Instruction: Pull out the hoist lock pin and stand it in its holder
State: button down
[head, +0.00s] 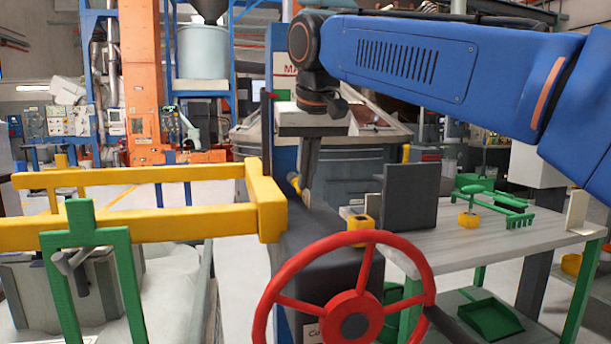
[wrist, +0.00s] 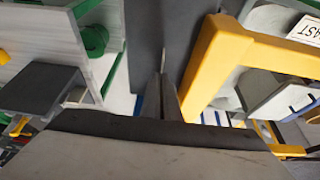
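My gripper (head: 307,200) points down beside the end of the yellow beam frame (head: 267,205), over the dark housing (head: 300,250). In the wrist view my gripper's two fingers (wrist: 163,88) lie close together beside the yellow frame (wrist: 205,60). A thin pale sliver shows at their tips; I cannot tell whether it is the lock pin. A small yellow part (head: 294,183) shows just left of the fingers in the head view, and I cannot tell if they touch it. A yellow block (head: 360,232) behind the red wheel may be the holder.
A red handwheel (head: 348,303) stands in front of the housing. On the right, a grey table (head: 440,242) carries a dark upright panel (head: 409,197), a yellow block with a green-topped piece (head: 467,219) and a green rake-like tool (head: 519,220). A green post frame (head: 80,240) stands left.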

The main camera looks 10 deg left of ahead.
jog(key=shift+s+d, duration=0.15)
jog(key=shift+s, duration=0.15)
jog(key=shift+s+d, duration=0.35)
jog(key=shift+s, duration=0.4)
jog(key=shift+s+d, duration=0.4)
jog(key=shift+s, duration=0.4)
jog(key=shift+s+d, duration=0.35)
jog(key=shift+s, duration=0.4)
jog(key=shift+s+d, duration=0.3)
jog(key=shift+s, duration=0.3)
jog(key=shift+s+d, duration=0.25)
jog(key=shift+s, duration=0.35)
jog(key=shift+s+d, duration=0.3)
jog(key=shift+s, duration=0.3)
